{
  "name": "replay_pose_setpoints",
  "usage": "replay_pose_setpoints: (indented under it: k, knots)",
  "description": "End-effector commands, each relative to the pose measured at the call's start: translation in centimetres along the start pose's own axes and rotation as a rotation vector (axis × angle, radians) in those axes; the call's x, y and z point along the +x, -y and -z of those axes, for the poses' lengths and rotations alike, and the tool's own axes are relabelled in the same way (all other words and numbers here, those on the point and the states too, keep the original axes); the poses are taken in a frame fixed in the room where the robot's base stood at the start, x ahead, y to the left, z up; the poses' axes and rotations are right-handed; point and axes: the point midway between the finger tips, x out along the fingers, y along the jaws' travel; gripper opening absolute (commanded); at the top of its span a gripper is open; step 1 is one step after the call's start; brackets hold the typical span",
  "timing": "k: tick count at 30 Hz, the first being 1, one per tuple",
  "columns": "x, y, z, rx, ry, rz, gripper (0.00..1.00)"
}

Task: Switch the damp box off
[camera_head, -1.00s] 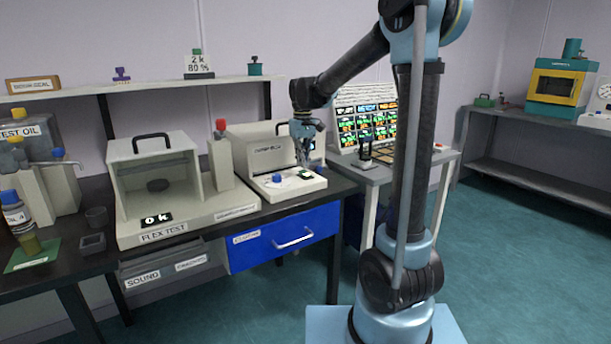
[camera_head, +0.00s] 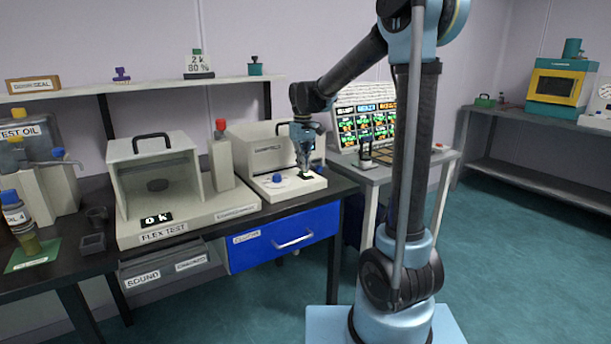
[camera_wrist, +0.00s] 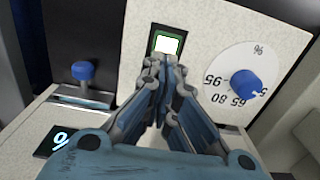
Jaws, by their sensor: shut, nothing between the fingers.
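The damp box appears to be the pale box (camera_head: 262,150) with a low front panel on the bench; its lettering is too small to read surely. In the wrist view its panel carries a switch with a bright lit face in a dark frame (camera_wrist: 168,42), a white % dial with a blue knob (camera_wrist: 247,85), a blue-capped knob (camera_wrist: 83,70) and a dark % display (camera_wrist: 58,141). My gripper (camera_wrist: 163,64) is shut and empty, fingertips at the lower edge of the switch; whether they touch cannot be told. In the head view my gripper (camera_head: 304,174) hides most of the switch.
A blue drawer (camera_head: 285,240) is below. A lit screen panel (camera_head: 365,115) is on the right-hand table, behind my arm. A shelf (camera_head: 140,90) runs above.

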Motion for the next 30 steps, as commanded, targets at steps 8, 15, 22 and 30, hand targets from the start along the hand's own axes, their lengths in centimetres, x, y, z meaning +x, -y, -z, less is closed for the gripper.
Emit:
replay_pose_setpoints:
  k: [8,15,22,30]
  knots:
    - [0.3,0.0,0.0,0.000,0.000,0.000,0.00]
    - [0.6,0.0,0.0,0.000,0.000,0.000,0.00]
    - [0.8,0.0,0.0,0.000,0.000,0.000,0.00]
    - [-0.3,0.0,0.0,0.000,0.000,0.000,0.00]
